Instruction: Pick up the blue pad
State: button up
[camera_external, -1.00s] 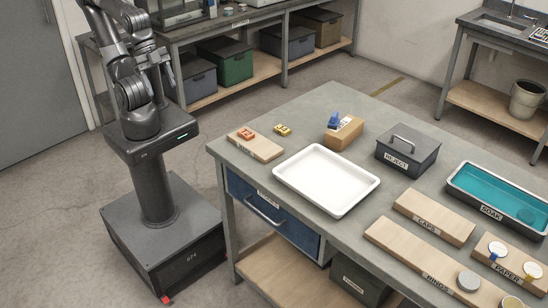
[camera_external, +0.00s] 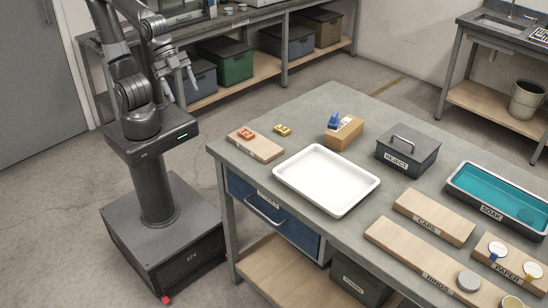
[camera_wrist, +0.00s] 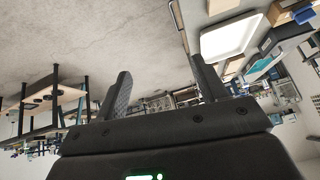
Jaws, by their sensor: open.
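A small blue item (camera_external: 334,120), which may be the blue pad, sits upright in a wooden block (camera_external: 347,134) on the grey table. Its exact shape is too small to tell. In the wrist view a blue patch (camera_wrist: 303,15) shows at the top right edge, by a wooden block. My gripper (camera_external: 182,90) is raised above my base, left of the table and well apart from the blue item. In the wrist view my gripper (camera_wrist: 163,88) has its two fingers wide apart with nothing between them.
A white tray (camera_external: 326,181) lies in front of the block. A board (camera_external: 255,146) with an orange piece, a yellow piece (camera_external: 282,130), a grey REJECT box (camera_external: 408,157) and a teal SOAK tub (camera_external: 465,200) share the table (camera_external: 360,101). CAPS, RINGS and PAPER boards lie right.

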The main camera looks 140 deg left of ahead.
jog(key=w+a+f+m+t+y, duration=0.1)
jog(key=w+a+f+m, duration=0.15)
jog(key=w+a, duration=0.5)
jog(key=m+t+y, duration=0.6)
jog(key=m+t, duration=0.3)
jog(key=m, duration=1.8)
send_near(335, 114)
jog(key=shift+s+a+f, duration=0.1)
jog(key=shift+s+f, duration=0.15)
jog(key=shift+s, duration=0.2)
jog(key=shift+w+a+m, duration=0.15)
jog(key=shift+w+m, duration=0.1)
jog(key=shift+w, duration=0.1)
jog(key=x, duration=1)
jog(key=shift+f, duration=0.1)
